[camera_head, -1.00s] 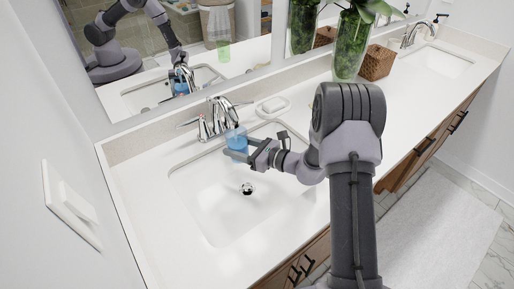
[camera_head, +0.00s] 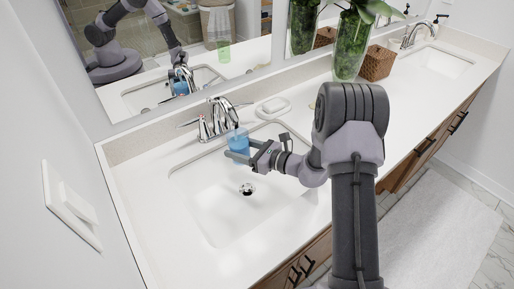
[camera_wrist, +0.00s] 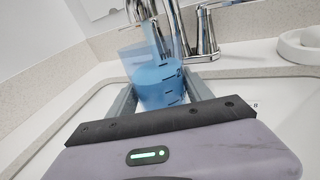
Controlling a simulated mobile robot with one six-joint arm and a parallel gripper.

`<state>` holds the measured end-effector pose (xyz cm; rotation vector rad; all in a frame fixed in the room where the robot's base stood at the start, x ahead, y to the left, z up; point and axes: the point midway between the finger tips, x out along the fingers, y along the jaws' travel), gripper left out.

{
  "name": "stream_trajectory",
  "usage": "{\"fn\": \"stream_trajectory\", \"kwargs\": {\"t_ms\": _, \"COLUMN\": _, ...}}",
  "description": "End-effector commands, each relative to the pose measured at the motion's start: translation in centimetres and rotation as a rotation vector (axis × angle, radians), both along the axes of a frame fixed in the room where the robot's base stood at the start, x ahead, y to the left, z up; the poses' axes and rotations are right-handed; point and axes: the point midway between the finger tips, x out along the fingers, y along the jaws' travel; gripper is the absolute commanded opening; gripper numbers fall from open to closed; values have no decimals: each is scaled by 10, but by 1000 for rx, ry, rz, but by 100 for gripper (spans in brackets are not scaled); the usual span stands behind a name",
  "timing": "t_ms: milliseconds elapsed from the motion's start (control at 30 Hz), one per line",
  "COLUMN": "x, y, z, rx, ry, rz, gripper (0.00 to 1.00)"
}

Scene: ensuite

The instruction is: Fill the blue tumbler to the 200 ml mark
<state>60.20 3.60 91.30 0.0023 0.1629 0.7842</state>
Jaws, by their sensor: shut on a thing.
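The blue tumbler (camera_head: 238,143) is held over the near-left sink, just in front of and below the chrome faucet (camera_head: 219,116). In the wrist view the tumbler (camera_wrist: 160,84) is see-through, with dark graduation marks and a partly visible "2" near its upper part. Blue fills its lower part up to about that mark, with a clearer band above. My gripper (camera_head: 238,155) is shut on the tumbler, one finger on each side. The faucet spout (camera_wrist: 172,25) is behind and above the tumbler's rim.
The white sink basin (camera_head: 225,205) with its drain (camera_head: 247,189) lies below. A soap dish (camera_head: 273,106) sits right of the faucet. A green plant vase (camera_head: 350,45) and a brown woven basket (camera_head: 377,63) stand farther right. The mirror (camera_head: 180,60) is behind.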

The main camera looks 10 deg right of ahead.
Motion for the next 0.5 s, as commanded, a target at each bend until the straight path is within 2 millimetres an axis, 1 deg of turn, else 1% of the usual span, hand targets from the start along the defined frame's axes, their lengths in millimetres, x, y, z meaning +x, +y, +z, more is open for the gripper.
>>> {"fn": "stream_trajectory", "kwargs": {"t_ms": 167, "x": -24, "y": -11, "z": 0, "rx": 0, "ry": 1, "rz": -2, "gripper": 12}}
{"fn": "stream_trajectory", "kwargs": {"t_ms": 400, "x": -65, "y": -28, "z": -1, "rx": 0, "ry": 1, "rz": -3, "gripper": 12}}
{"fn": "stream_trajectory", "kwargs": {"t_ms": 500, "x": -77, "y": -32, "z": 0, "rx": 0, "ry": -1, "rz": -2, "gripper": 12}}
